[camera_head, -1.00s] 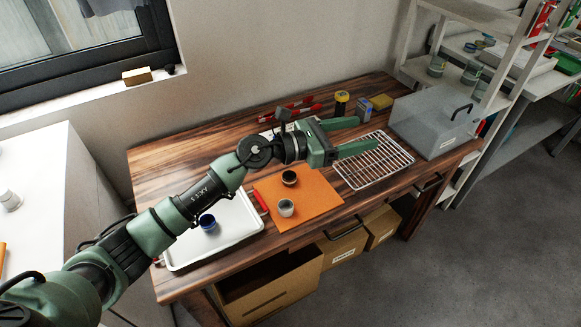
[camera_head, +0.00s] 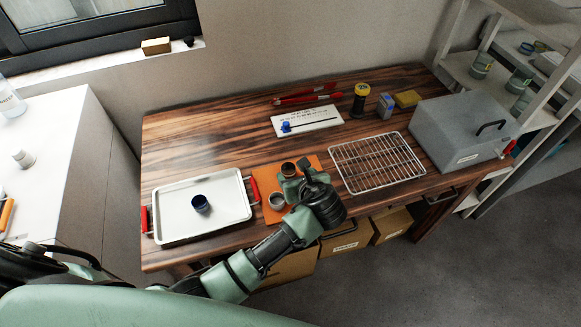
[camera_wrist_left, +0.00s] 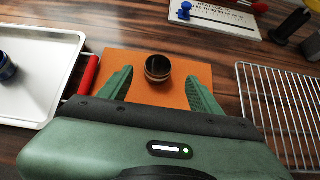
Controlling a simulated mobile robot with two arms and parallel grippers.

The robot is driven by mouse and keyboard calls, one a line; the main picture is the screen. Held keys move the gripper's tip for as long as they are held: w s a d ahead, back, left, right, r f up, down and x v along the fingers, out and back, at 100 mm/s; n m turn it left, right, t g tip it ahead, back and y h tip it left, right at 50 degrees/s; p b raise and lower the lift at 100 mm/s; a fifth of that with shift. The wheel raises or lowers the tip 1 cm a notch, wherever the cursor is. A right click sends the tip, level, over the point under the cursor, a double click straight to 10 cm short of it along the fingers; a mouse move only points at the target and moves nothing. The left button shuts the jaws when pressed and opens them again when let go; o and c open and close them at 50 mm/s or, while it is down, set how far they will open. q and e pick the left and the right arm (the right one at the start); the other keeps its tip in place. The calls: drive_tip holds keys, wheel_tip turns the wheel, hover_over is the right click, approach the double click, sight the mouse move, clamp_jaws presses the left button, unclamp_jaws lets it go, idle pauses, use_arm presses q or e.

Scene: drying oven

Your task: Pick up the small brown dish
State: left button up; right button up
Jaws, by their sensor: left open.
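The small brown dish (camera_head: 288,169) sits on the orange mat (camera_head: 267,184), just beyond my left gripper (camera_head: 295,182). In the left wrist view, the dish (camera_wrist_left: 158,68) looks dark with a brown rim. My left gripper (camera_wrist_left: 160,76) is open there, with one green finger on each side of the dish; I see gaps between dish and fingers. My wrist hides part of the mat. My right gripper is not in view.
A white tray (camera_head: 177,217) with red handles holds a dark blue cup (camera_head: 201,203) on the left. A wire rack (camera_head: 377,162) lies to the right, then a grey box (camera_head: 447,134). A white card (camera_head: 307,119) lies behind. Bare wood separates mat and card.

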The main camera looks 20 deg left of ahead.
sight(286, 166)
use_arm(q)
drive_tip(key=x, duration=0.7)
drive_tip(key=shift+a, duration=0.25)
drive_tip(key=shift+r, duration=0.1)
clamp_jaws()
